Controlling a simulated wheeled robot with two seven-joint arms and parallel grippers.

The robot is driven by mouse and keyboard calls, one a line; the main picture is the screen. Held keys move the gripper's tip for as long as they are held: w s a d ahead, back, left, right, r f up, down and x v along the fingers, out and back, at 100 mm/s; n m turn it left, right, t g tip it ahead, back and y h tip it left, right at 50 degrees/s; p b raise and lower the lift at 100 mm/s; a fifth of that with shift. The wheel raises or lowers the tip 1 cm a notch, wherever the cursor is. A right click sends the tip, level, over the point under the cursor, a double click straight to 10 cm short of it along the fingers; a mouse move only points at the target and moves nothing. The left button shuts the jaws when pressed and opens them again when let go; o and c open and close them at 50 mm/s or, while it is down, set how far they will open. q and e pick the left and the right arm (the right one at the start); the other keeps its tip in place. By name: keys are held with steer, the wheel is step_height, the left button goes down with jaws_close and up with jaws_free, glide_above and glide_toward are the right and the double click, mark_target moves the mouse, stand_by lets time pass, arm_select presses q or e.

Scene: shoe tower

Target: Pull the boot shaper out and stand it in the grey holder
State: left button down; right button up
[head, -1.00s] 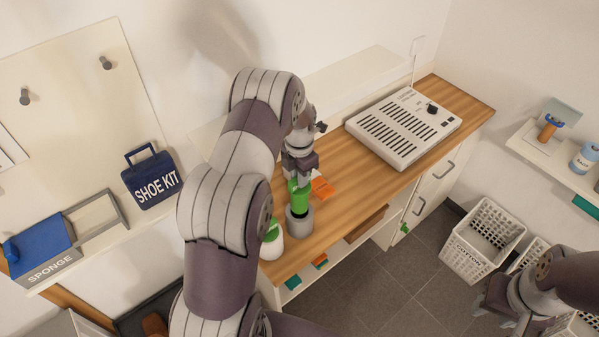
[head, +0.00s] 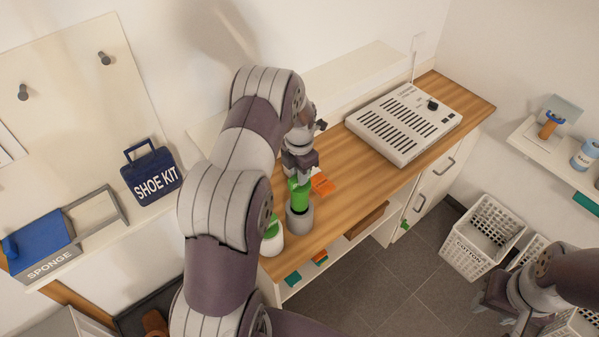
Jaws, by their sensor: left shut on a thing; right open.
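The green boot shaper (head: 300,196) stands upright with its lower end in the round grey holder (head: 299,220) at the near part of the wooden counter. My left gripper (head: 299,178) points down from above and is shut on the shaper's upper end. The shaper's top is hidden between the fingers. My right gripper (head: 500,308) is open and empty at the lower right, over the floor by the baskets, far from the holder.
A white jar with a green lid (head: 272,236) stands close left of the holder. Orange pieces (head: 322,184) lie behind it. A white vented appliance (head: 404,124) occupies the counter's far end. White baskets (head: 482,240) stand on the floor. The middle counter (head: 350,180) is clear.

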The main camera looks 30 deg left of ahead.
mark_target(299, 195)
arm_select(q)
steer(key=shift+f+b, duration=3.9)
steer(key=shift+f, duration=1.7)
steer(key=c, duration=0.9)
jaws_free()
steer(key=shift+c, duration=0.2)
steer(key=shift+r, duration=0.1)
steer(key=shift+r, duration=0.4)
step_height(299, 195, up, 11)
steer(key=b, duration=0.2)
steer(key=shift+b, duration=0.4)
steer(key=shift+r, duration=0.4)
